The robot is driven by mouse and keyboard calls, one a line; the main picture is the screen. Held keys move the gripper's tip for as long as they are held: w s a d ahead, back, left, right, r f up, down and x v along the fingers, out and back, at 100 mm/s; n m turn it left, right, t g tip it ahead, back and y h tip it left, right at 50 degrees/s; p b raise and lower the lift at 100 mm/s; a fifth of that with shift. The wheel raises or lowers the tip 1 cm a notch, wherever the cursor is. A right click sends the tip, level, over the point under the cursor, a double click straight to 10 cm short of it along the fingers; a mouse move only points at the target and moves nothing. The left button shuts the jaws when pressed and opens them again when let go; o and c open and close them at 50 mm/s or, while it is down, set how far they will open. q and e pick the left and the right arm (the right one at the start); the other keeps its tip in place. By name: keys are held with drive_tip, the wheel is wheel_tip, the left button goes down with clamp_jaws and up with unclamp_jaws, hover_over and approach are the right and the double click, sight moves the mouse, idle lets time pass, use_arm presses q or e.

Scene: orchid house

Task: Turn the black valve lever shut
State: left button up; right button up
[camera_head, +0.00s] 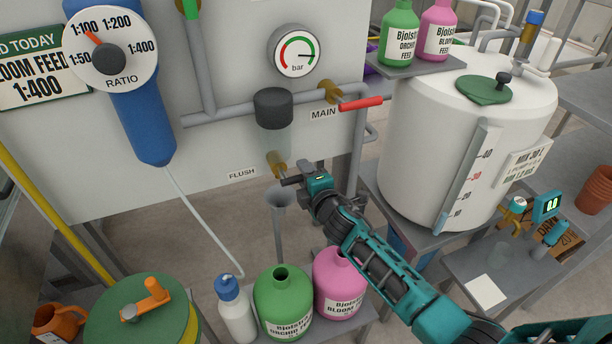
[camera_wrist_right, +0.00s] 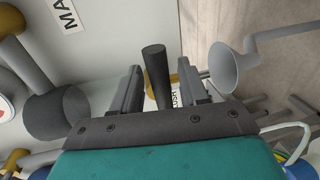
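The black valve lever (camera_wrist_right: 155,70) shows in the right wrist view as a dark round handle. It stands between the two fingers of my right gripper (camera_wrist_right: 159,78), with a gap visible on each side. In the head view the brass flush valve (camera_head: 276,162) sits below a dark-capped filter, right of the FLUSH label (camera_head: 242,173). My right gripper (camera_head: 292,181) is at this valve, and the lever is mostly hidden there by the gripper. My right gripper is open around the lever. My left gripper is not in view.
A grey funnel (camera_head: 279,198) on a drain pipe is just below the gripper. The filter bowl (camera_head: 274,110) is above it. A red lever (camera_head: 361,104) at MAIN is up right. Green (camera_head: 283,300) and pink (camera_head: 340,285) bottles stand below. A white tank (camera_head: 435,135) stands right.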

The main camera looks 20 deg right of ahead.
drive_tip(key=s+r+p, duration=0.1)
drive_tip(key=s+r, duration=0.1)
drive_tip(key=s, duration=1)
drive_tip(key=shift+s+d+r, duration=0.2)
drive_tip(key=shift+s+r, duration=0.1)
drive_tip(key=shift+s, duration=0.05)
drive_tip(key=s+a+f+m+g, duration=0.1)
drive_tip(key=s+f+m+g, duration=0.1)
drive_tip(key=s+f+m, duration=0.3)
drive_tip(key=s+a+f+m+g+y, duration=0.1)
drive_tip(key=s+f+m, duration=0.4)
drive_tip(key=s+m, duration=0.6)
drive_tip(key=shift+a+f+g, duration=0.25)
drive_tip(key=shift+a+g, duration=0.25)
drive_tip(key=shift+g, duration=0.5)
